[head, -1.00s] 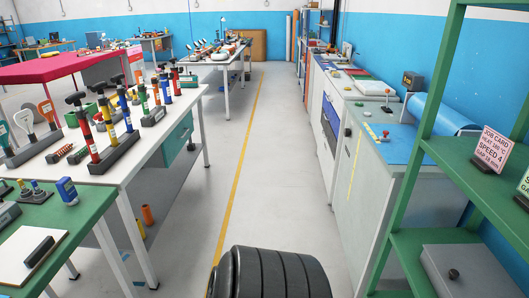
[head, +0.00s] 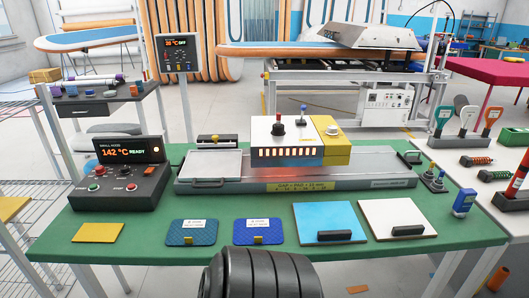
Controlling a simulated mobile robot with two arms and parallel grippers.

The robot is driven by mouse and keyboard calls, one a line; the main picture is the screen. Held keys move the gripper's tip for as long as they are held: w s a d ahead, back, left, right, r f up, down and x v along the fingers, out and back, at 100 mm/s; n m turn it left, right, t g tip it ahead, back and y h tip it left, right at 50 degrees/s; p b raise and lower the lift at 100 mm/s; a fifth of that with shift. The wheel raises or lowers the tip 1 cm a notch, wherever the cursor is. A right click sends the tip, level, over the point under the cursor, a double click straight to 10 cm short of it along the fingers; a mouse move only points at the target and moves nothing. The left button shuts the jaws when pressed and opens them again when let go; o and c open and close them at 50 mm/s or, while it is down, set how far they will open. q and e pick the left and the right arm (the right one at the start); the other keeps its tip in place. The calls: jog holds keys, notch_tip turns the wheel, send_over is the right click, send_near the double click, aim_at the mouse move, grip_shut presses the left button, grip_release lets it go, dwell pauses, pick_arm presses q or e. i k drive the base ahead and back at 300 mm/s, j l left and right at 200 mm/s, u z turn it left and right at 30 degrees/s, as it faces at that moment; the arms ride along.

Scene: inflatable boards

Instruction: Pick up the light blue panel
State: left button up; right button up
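A light blue panel (head: 322,215) lies flat near the front edge of the green table, right of centre in the head view. A dark bar-shaped handle or block sits on its front part. Neither of my grippers is in view. A black ribbed part of my own body shows at the bottom centre, in front of the table.
A white panel (head: 393,213) with a similar dark bar lies right of the light blue one. Two darker blue pads (head: 192,232) and (head: 258,231) lie left. Behind stand a welding-type machine (head: 295,182) and a control box (head: 118,180) on the green table (head: 150,239).

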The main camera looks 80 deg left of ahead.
aim_at(319, 223)
jog(key=u, duration=2.1)
